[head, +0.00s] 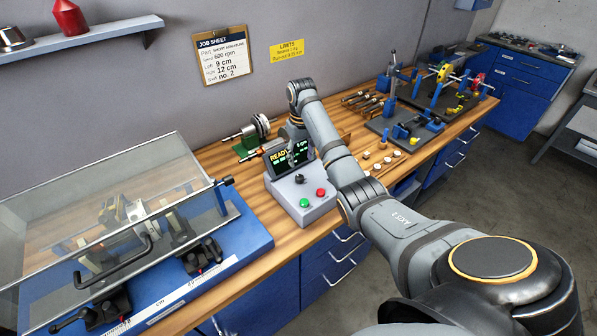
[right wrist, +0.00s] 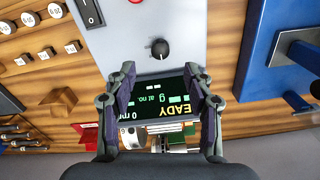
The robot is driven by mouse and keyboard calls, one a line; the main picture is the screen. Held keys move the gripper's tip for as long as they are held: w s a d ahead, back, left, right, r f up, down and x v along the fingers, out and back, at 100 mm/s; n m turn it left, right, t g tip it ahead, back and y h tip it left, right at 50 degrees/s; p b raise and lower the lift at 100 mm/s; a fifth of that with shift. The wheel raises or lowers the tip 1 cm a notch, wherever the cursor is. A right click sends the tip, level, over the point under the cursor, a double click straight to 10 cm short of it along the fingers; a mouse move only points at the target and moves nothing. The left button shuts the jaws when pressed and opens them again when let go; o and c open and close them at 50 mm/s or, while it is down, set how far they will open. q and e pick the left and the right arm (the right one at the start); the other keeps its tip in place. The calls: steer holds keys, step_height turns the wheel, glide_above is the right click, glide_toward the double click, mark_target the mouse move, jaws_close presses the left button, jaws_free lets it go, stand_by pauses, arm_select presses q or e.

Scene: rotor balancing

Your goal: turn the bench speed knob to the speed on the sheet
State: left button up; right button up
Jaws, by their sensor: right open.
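The job sheet (head: 223,56) hangs on the wall and appears to read 600 rpm. The grey control box (head: 281,196) stands on the bench with a black speed knob (head: 299,179) on its top face. Its display (head: 275,163) reads READY and what looks like 0 rpm. My right gripper (right wrist: 160,70) is open and empty, over the display. The knob (right wrist: 160,50) shows just past its fingertips, not between them, and appears untouched. In the head view my right arm partly covers the display. My left gripper is not in view.
A green button (head: 305,203) and a red button (head: 320,192) sit near the knob. A blue balancing bench (head: 255,240) with a clear cover is at left. A rotor (head: 256,128) stands behind the box. Small weights (head: 366,155) lie to its right.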

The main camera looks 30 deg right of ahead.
mark_target(300, 177)
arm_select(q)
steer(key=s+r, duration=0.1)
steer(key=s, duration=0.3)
arm_select(e)
step_height(300, 177, down, 4)
steer(key=shift+p, duration=0.45)
steer(key=f, duration=0.2)
steer(key=w+f, duration=0.1)
steer(key=f, duration=0.1)
steer(key=shift+w+f, duration=0.2)
steer(key=shift+f, duration=0.2)
steer(key=shift+s+f, duration=0.15)
steer(key=shift+f, duration=0.05)
steer(key=shift+s, duration=0.1)
steer(key=shift+c, duration=2)
steer(key=c, duration=0.5)
jaws_close()
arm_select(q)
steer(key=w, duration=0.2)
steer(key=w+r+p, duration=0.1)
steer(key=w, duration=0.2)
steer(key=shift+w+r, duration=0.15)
